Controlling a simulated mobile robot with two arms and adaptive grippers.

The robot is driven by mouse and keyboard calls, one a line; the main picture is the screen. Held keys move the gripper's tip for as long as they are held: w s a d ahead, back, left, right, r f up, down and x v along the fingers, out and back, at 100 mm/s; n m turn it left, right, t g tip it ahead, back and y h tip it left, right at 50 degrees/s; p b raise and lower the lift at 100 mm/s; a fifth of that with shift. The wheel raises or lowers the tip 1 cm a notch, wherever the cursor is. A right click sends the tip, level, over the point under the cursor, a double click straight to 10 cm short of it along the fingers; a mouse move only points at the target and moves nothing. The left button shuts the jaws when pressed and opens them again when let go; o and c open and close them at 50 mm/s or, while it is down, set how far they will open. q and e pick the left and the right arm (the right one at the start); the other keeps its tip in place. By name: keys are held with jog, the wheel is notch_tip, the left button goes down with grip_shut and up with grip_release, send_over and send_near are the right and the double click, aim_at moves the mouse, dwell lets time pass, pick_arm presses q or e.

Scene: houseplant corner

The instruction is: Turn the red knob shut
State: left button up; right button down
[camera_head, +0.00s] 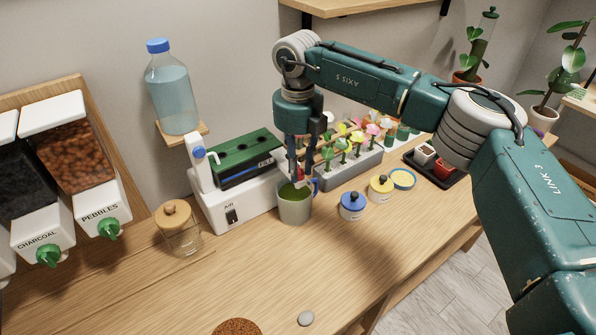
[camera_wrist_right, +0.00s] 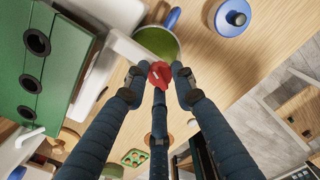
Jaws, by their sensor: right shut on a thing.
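The red knob (camera_wrist_right: 160,74) shows in the right wrist view at the end of a white spout-like part of the white machine with a green top (camera_head: 236,207). The fingers of my right gripper (camera_wrist_right: 158,86) close around the knob from several sides and hold it. In the head view my right gripper (camera_head: 297,176) reaches down in front of the machine and mostly hides the knob. A grey-green mug (camera_head: 295,212) with green contents stands below; the contents also show in the wrist view (camera_wrist_right: 156,41). I cannot read the knob's angle. My left gripper is not in view.
A blue-lidded jar (camera_head: 352,208), a yellow-lidded jar (camera_head: 380,190) and a round dish (camera_head: 403,180) stand right of the mug. A flower planter (camera_head: 345,172) is behind. A glass jar (camera_head: 179,237) stands left. The front of the table (camera_head: 200,300) is mostly clear.

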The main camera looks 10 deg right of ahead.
jog(key=n+b, duration=0.1)
jog(key=n, duration=0.4)
jog(key=shift+w+r, duration=0.1)
jog(key=shift+b, duration=0.3)
dwell(0.4)
jog(key=c, duration=1.4)
grip_release()
jog(key=shift+c, duration=0.2)
notch_tip(320, 180, up, 12)
